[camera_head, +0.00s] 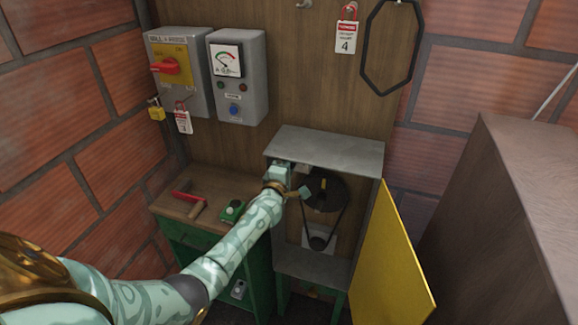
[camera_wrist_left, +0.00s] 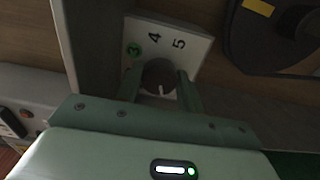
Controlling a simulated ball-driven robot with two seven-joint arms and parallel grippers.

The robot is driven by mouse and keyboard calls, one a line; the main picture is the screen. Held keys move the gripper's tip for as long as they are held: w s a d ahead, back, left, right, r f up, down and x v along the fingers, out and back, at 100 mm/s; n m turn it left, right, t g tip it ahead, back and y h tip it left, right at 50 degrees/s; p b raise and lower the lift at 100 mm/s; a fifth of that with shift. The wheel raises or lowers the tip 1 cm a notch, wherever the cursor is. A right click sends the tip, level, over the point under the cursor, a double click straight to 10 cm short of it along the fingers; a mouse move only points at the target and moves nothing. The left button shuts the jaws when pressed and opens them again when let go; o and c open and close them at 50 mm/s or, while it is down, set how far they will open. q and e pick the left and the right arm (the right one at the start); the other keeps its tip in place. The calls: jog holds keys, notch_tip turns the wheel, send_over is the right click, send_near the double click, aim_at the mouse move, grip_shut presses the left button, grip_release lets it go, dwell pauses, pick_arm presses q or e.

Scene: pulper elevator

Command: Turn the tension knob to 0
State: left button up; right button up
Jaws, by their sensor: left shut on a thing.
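The tension knob (camera_wrist_left: 158,74) is a dark round knob on a pale plate (camera_wrist_left: 195,44) in the left wrist view. A short white mark on the knob faces the bottom of the picture, away from these numbers. My left gripper (camera_wrist_left: 161,80) has one finger on each side of the knob and is shut on it. In the head view my left gripper (camera_head: 284,170) reaches into the upper left of the open cabinet and hides the knob. My right gripper is not in view.
A black pulley (camera_head: 336,193) with a yellow mark and a belt sit right beside the gripper. The yellow door (camera_head: 390,265) stands open at right. A red-handled tool (camera_head: 188,200) and a green box (camera_head: 232,211) lie on the bench at left.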

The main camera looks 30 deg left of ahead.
pick_arm(q)
jog(key=shift+f, duration=0.15)
jog(key=o, duration=1)
jog(key=shift+s, duration=0.1)
jog(key=p+v, duration=0.3)
jog(key=v, duration=1.3)
jog(key=shift+p, duration=0.3)
jog(key=shift+s+d, duration=0.1)
